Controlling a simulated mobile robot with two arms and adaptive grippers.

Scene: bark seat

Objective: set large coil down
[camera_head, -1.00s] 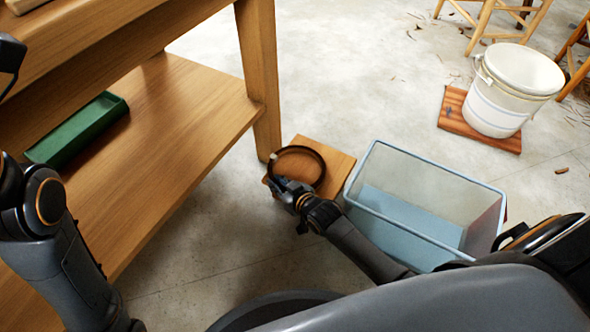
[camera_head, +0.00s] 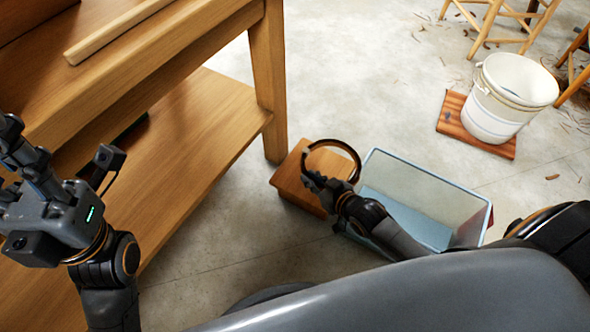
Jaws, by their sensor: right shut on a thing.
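The large coil is a dark brown ring (camera_head: 334,142) at the centre, over a small wooden block-like stand (camera_head: 291,181). My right gripper (camera_head: 314,181) is shut on the near side of the coil. The coil looks tilted, and its far arc reaches past the stand's back edge. I cannot tell whether it touches the top. My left gripper (camera_head: 62,150) is raised at the left, its fingers apart and empty, in front of the wooden bench.
A pale blue open bin (camera_head: 430,188) stands right of the stand, partly behind my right arm. A wooden bench (camera_head: 215,115) with a lower shelf fills the left, a pale wooden bar (camera_head: 115,33) on it. A white bucket (camera_head: 497,112) sits on a wooden board (camera_head: 453,126) at upper right.

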